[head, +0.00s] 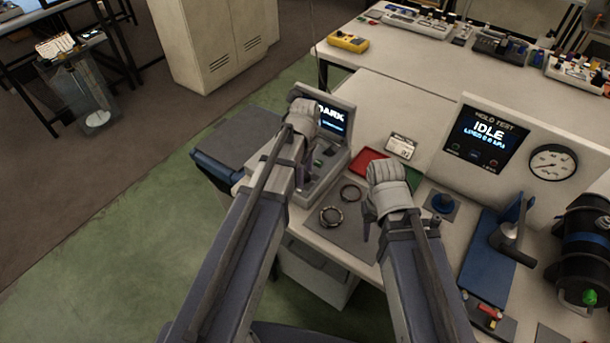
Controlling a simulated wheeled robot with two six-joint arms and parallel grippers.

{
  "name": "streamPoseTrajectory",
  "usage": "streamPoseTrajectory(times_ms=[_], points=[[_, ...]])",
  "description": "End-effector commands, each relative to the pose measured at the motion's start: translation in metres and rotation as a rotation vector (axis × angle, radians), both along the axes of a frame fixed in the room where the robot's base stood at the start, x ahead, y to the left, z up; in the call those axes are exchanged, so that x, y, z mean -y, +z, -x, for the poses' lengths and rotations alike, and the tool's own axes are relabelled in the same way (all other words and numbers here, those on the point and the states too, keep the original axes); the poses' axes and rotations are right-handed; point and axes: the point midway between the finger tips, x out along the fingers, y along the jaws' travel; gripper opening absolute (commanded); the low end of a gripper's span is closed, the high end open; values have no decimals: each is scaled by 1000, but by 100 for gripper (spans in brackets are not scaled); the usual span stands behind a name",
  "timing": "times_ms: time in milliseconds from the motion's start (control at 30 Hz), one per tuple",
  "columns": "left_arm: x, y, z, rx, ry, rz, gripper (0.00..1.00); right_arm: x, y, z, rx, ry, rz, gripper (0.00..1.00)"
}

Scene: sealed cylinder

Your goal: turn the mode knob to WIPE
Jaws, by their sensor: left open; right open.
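A small console with a tilted screen reading "DARK" (333,118) stands at the table's left edge. Its control face (318,175) shows a small green part and dark controls, partly hidden by my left arm. No WIPE label or mode knob can be made out. My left gripper (304,108) is in front of the screen's left side and covers part of it; contact cannot be told. My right gripper (387,178) is over the table, right of the console, with nothing visible in it. Both grippers are open, though their fingers are hard to make out.
Two dark rings (331,216) lie on a grey mat (350,232). Red and green trays (368,162) lie behind. A HOLD TEST panel (485,135) reads "IDLE", beside a round gauge (552,162). A blue knob-like part (443,203), blue stand (490,262) and dark cylinder (585,250) crowd the right.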

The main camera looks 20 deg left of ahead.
Motion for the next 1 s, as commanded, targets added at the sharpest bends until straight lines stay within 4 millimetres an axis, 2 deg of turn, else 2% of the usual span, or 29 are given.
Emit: streamPoseTrajectory(times_ms=[167,733,1000], points=[[0,1,0,0,0,0,64,0,1,0,0,0,0,50],[0,1,0,0,0,0,0,0,1,0,0,0,0,50],[0,1,0,0,-2,0,0,0,1,0,0,0,0,50]])
